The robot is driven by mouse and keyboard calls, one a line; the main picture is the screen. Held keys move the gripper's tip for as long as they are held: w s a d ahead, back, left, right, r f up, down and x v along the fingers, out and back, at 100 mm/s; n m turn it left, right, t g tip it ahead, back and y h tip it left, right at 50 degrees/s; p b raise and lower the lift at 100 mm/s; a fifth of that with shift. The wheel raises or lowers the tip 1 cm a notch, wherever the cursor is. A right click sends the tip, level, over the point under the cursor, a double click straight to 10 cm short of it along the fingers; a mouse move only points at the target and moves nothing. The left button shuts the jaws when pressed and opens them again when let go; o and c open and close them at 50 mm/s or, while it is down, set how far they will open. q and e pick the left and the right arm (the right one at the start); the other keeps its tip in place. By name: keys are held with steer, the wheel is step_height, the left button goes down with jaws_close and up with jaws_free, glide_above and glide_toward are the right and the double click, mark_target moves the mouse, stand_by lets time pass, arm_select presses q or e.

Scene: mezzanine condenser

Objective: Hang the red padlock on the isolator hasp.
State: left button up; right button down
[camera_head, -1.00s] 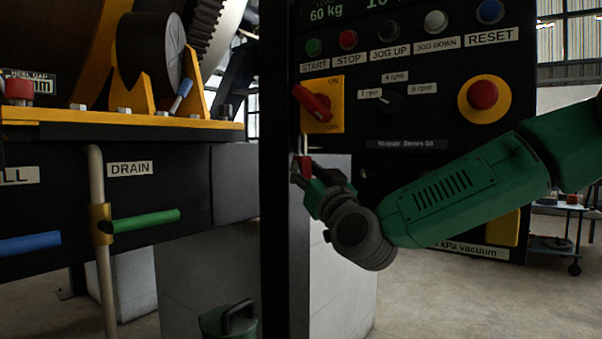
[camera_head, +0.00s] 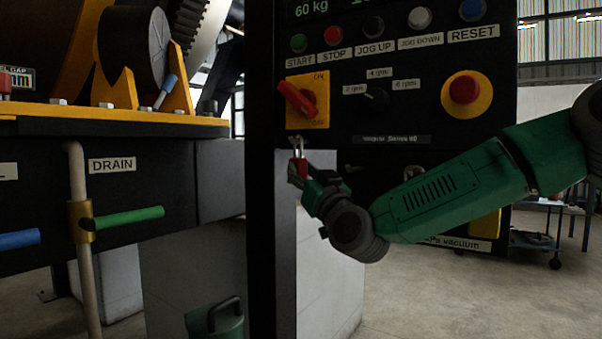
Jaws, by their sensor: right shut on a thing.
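The red padlock (camera_head: 299,166) is upright in my right gripper (camera_head: 302,178), its pale shackle pointing up. The right gripper is shut on the padlock's body, and its fingers partly hide it. The isolator (camera_head: 307,101) is a yellow plate with a red handle on the black control panel, marked ON at the top. The padlock is just below the lower left of this plate. The hasp itself is too small to make out, and I cannot tell whether the shackle touches it. My left gripper is not in view.
The dark panel post (camera_head: 261,220) stands just left of the padlock. The emergency stop (camera_head: 465,90) and several push buttons are on the panel. A green drain lever (camera_head: 128,217) sticks out at left. Open floor (camera_head: 420,295) lies at lower right.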

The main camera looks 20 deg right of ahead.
stand_by(0.4)
steer(key=c, duration=1.2)
jaws_free()
steer(key=v, duration=1.2)
steer(key=s+a+f+g+p, duration=0.1)
steer(key=s+f+g+p, duration=0.2)
steer(key=f, duration=0.7)
steer(key=s+a+f+g+p, duration=0.1)
steer(key=s+f+g, duration=0.3)
steer(key=f, duration=0.7)
steer(key=s+a+f+g+p, duration=0.15)
steer(key=f+g, duration=0.25)
steer(key=f, duration=0.6)
steer(key=s+d+f+g+h+p, duration=0.1)
steer(key=s+d+f+g+p, duration=0.1)
steer(key=s, duration=0.7)
steer(key=s+d+f+g+h+p, duration=0.1)
steer(key=s+d+f+g+p, duration=0.1)
steer(key=s+f+g, duration=0.3)
steer(key=s+d+f+m+g+h+p, duration=0.1)
steer(key=s+d+f+g, duration=0.2)
steer(key=s+f, duration=0.4)
steer(key=shift+s+d+g+p, duration=0.15)
steer(key=shift+s, duration=1)
steer(key=shift+s+d+g+p, duration=0.1)
steer(key=shift+s+d, duration=0.1)
steer(key=shift+s, duration=0.9)
steer(key=shift+s+d+g+p, duration=0.15)
steer(key=shift+s, duration=1)
